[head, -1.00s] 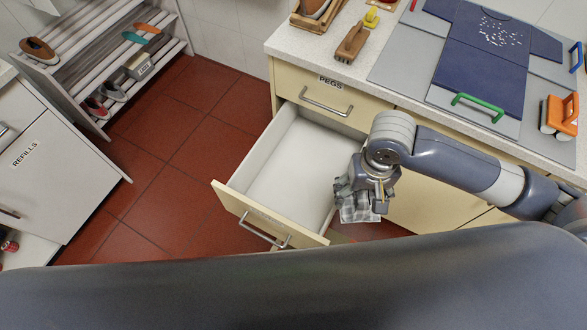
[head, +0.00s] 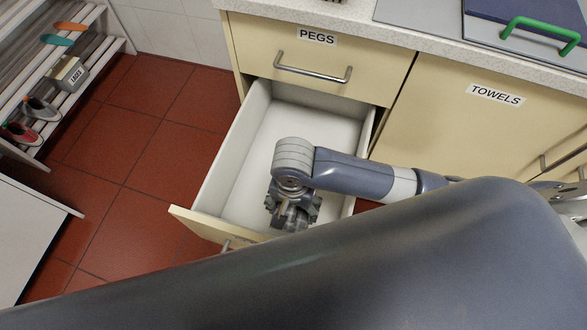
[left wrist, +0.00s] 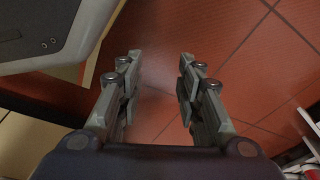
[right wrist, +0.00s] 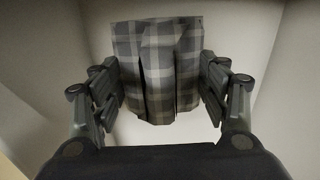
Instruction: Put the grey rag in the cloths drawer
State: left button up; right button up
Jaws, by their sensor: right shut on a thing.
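The grey rag is a grey checked cloth (right wrist: 158,65), seen in the right wrist view between the fingers of my right gripper (right wrist: 160,95), which is shut on it. In the head view my right gripper (head: 292,212) is over the open drawer (head: 245,170), near its front end, and hides the rag. The drawer is white inside and looks empty where it shows; its front label is not visible. My left gripper (left wrist: 158,90) is open and empty, with red floor tiles beyond it in the left wrist view.
The closed PEGS drawer (head: 315,68) is above the open one, and the TOWELS door (head: 480,120) is to the right. A shoe rack (head: 60,85) stands at the far left. Red floor (head: 135,150) is clear left of the drawer.

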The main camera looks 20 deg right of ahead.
jog(key=shift+w+a+f, duration=0.1)
jog(key=shift+a+f, duration=0.15)
jog(key=shift+f, duration=0.45)
jog(key=shift+w+f+b, duration=0.1)
jog(key=shift+w+b, duration=0.15)
jog(key=shift+b, duration=0.05)
jog(key=w+d+b, duration=0.1)
jog(key=w+d, duration=0.2)
jog(key=w, duration=0.2)
jog(key=w+d+f+b, duration=0.1)
jog(key=w+d, duration=0.2)
jog(key=w, duration=0.1)
jog(key=w+d+f+b, duration=0.1)
jog(key=w+d+b, duration=0.1)
jog(key=w+d, duration=0.2)
jog(key=shift+w+f, duration=0.15)
jog(key=shift+w, duration=0.65)
notch_tip(320, 180, down, 4)
jog(key=shift+b, duration=0.8)
jog(key=shift+f, duration=0.25)
pick_arm(q)
jog(key=w+r, duration=0.2)
jog(key=r, duration=0.7)
jog(key=w+r+t, duration=0.1)
jog(key=w+r, duration=0.1)
jog(key=r, duration=0.8)
jog(key=shift+w+d+r, duration=0.15)
jog(key=shift+w+r, duration=0.1)
jog(key=shift+w, duration=0.15)
